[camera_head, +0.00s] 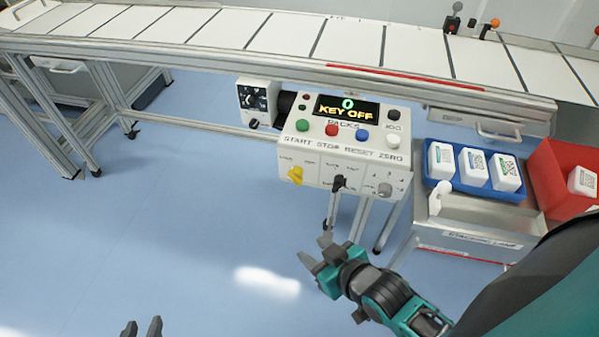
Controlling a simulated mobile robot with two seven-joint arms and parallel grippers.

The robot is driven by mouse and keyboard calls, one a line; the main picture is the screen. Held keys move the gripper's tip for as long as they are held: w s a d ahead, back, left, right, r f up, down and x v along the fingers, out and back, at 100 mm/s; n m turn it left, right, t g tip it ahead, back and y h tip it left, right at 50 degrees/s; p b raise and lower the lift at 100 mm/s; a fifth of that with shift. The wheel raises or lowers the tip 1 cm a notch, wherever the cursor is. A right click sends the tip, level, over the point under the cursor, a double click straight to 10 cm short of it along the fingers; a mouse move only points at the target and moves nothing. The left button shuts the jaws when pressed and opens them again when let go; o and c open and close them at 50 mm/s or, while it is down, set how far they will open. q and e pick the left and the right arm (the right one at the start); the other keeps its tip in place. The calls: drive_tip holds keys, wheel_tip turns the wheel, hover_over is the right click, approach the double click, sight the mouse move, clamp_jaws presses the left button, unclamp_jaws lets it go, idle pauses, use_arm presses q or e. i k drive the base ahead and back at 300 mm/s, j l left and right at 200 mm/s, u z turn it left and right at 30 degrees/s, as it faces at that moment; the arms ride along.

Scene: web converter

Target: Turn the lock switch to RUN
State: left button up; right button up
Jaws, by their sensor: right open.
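The control box (343,140) stands below the conveyor, with a display (346,107) reading "0" and "KEY OFF". Its front face carries a yellow knob (295,175) at left, a black switch (338,184) in the middle, which looks like the lock switch, and a grey knob (385,189) at right. The small labels around them are too blurred to read. My right gripper (315,247) is open and empty, below and in front of the box, apart from the switch.
A conveyor (268,33) runs across the back. Green, red, blue and black buttons sit on the box top. At right, a blue tray (435,185) of white bottles and a red bin (545,178) stand on a metal cabinet (480,222). The blue floor at left is clear.

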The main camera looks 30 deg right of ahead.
sight(295, 173)
drive_tip(key=i+j+z, duration=0.15)
drive_tip(key=j+z, duration=0.15)
drive_tip(key=i+j+z, duration=0.1)
drive_tip(key=j+z, duration=0.2)
drive_tip(key=j, duration=0.25)
drive_tip(key=i+j+z, duration=0.1)
drive_tip(key=j+z, duration=0.2)
drive_tip(key=j, duration=0.45)
